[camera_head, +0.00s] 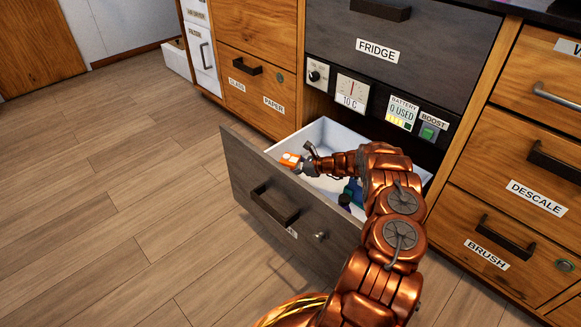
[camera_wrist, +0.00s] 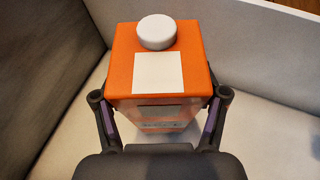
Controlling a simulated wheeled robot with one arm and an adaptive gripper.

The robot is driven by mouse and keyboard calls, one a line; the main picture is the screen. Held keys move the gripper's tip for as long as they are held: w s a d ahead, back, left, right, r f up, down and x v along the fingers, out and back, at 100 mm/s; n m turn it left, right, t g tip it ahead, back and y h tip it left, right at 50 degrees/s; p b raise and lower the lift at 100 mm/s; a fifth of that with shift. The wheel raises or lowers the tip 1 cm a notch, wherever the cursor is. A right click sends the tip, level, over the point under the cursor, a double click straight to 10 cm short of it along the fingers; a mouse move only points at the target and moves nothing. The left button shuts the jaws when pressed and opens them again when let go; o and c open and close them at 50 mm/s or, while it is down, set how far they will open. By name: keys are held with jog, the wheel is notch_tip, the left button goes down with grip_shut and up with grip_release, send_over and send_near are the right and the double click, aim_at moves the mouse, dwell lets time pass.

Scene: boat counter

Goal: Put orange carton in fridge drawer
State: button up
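The orange carton (camera_head: 291,160) is in the open drawer, near the inside of its dark front. In the wrist view the carton (camera_wrist: 194,80) has a white cap and a pale square label on top. My gripper (camera_wrist: 160,118) has one finger on each side of the carton, close against its sides. In the head view my gripper (camera_head: 310,163) reaches down into the drawer to the carton. The drawer (camera_head: 246,172) is pulled out under the fridge panel and has white inner walls. Whether the carton's base touches the drawer floor is hidden.
A dark blue and green item (camera_head: 352,193) lies in the drawer, partly behind my arm. The closed drawer labelled FRIDGE (camera_head: 400,60) is above the control panel (camera_head: 375,101). Wooden drawers (camera_head: 510,190) stand to the right. The floor (camera_head: 120,200) at left is clear.

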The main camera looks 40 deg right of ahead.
jog(key=shift+o, duration=1.4)
jog(key=p+v, duration=0.3)
jog(key=v, duration=0.9)
